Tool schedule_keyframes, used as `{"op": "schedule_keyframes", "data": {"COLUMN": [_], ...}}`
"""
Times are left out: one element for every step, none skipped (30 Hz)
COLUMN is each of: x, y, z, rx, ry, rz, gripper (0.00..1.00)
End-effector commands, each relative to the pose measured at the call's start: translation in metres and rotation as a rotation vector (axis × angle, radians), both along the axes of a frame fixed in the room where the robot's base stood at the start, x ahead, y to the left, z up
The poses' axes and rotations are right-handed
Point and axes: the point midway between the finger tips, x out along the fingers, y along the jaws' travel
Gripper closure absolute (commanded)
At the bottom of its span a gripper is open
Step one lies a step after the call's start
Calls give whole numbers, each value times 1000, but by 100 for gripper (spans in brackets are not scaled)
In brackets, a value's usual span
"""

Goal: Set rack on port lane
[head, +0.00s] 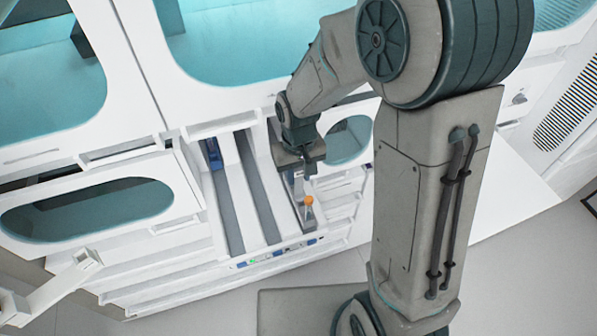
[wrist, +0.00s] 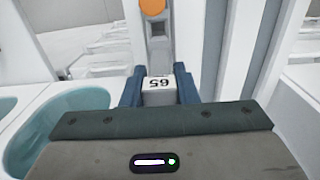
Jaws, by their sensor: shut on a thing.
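My gripper (head: 306,168) points down over the right part of the white lane deck in the head view. In the wrist view its two blue fingers (wrist: 159,88) are shut on the rack (wrist: 158,82), a narrow piece with a white end marked 65, upside down in this view. An orange cap (wrist: 153,7) shows beyond the label; the orange top (head: 309,200) also shows in the head view just below my gripper. Grey lanes (head: 228,212) and (head: 259,190) run along the deck, left of my gripper. Which one is the port lane, and whether the rack touches the deck, I cannot tell.
A dark blue item (head: 213,154) sits at the far end of the left lane. Small lit indicators (head: 252,262) line the deck's front edge. A cabinet with teal windows (head: 225,45) stands behind; an open flap (head: 95,208) is at left.

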Motion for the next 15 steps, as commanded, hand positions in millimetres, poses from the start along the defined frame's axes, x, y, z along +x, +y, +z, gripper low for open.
{"op": "schedule_keyframes", "data": {"x": [0,0,0,0,0,0,0,0,0,0,0,0,0,0,0], "y": [0,0,0,0,0,0,0,0,0,0,0,0,0,0,0], "z": [-1,0,0,0,0,0,0,0,-1,-1,-2,-3,-4,-5,-6], "rx": [0,0,0,0,0,0,0,0,0,0,0,0,0,0,0], "ry": [0,0,0,0,0,0,0,0,0,0,0,0,0,0,0], "rz": [0,0,0,0,0,0,0,0,0,0,0,0,0,0,0], "gripper": [100,100,100,100,100,100,100,100,100,100,100,100,100,100,100]}}
